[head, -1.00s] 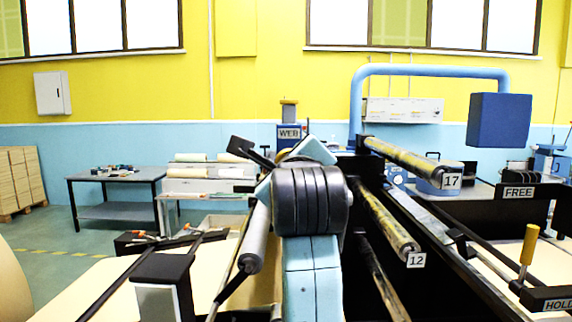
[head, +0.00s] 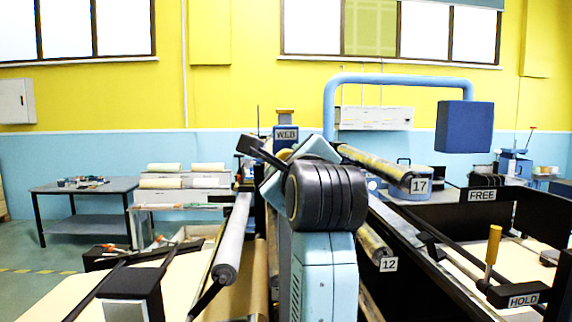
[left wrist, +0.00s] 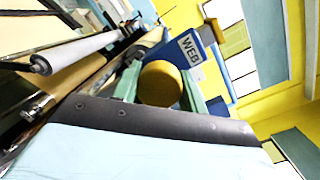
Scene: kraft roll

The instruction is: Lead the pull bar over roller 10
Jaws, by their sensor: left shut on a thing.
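My left arm fills the middle of the head view, and its wrist hides most of the left gripper. In the left wrist view the left gripper (left wrist: 160,83) has greenish parts on both sides of a round yellow-brown grip. Just past it is a blue block marked WEB (left wrist: 190,47), which looks to be part of the pull bar; the same WEB block (head: 286,133) shows above my wrist in the head view. The bar's full length is hidden. No label 10 is readable. A pale unlabelled roller (head: 235,235) is left of my arm, also in the left wrist view (left wrist: 85,50). My right gripper is not in view.
Roller 17 (head: 380,165) and roller 12 (head: 372,243) are right of my arm. Further right are black frame rails with a FREE sign (head: 482,196) and a HOLD sign (head: 523,300) by a yellow-handled lever (head: 493,245). A grey table (head: 85,188) stands at the back left.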

